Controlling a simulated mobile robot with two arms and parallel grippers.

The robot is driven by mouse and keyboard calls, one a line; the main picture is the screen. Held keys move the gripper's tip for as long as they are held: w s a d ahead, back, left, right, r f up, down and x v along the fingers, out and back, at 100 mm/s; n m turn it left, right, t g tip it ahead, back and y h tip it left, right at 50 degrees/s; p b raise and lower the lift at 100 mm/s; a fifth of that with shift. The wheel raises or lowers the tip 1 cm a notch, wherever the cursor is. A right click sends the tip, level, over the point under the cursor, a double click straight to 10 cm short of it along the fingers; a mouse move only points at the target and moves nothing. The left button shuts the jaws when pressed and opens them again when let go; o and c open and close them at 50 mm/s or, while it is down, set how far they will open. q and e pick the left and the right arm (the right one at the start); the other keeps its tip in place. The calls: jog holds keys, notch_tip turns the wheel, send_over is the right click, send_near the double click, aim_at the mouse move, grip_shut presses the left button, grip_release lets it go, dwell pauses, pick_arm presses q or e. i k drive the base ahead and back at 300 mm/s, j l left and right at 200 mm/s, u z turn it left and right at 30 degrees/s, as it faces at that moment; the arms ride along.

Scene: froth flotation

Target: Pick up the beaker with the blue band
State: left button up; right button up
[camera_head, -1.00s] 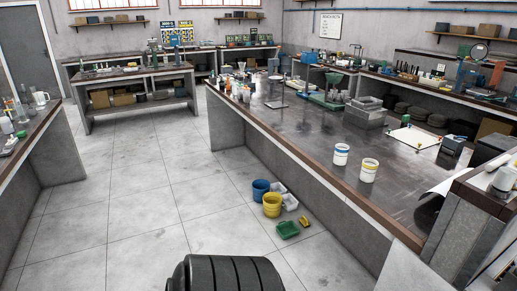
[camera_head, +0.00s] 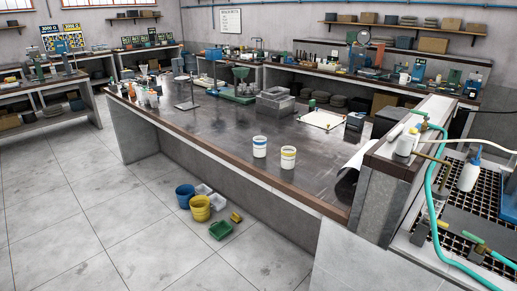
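The beaker with the blue band (camera_head: 260,147) is white and stands upright on the dark bench top (camera_head: 225,145), near its front edge. A similar white beaker with a yellow band (camera_head: 288,158) stands just to its right, a little nearer to me. The two are close but look apart. Neither of my grippers shows in the head view, so I cannot see whether they are open or shut.
Blue (camera_head: 186,195) and yellow (camera_head: 201,208) buckets and a green tray (camera_head: 221,230) sit on the floor before the bench. A sink with a black grid (camera_head: 473,205) and a green hose (camera_head: 437,190) is at right. The floor at left is clear.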

aim_at(260, 147)
jog(key=i+j+z, duration=0.2)
jog(key=i, duration=0.25)
jog(key=i+j+z, duration=0.2)
jog(key=i+j, duration=0.15)
jog(key=i, duration=0.05)
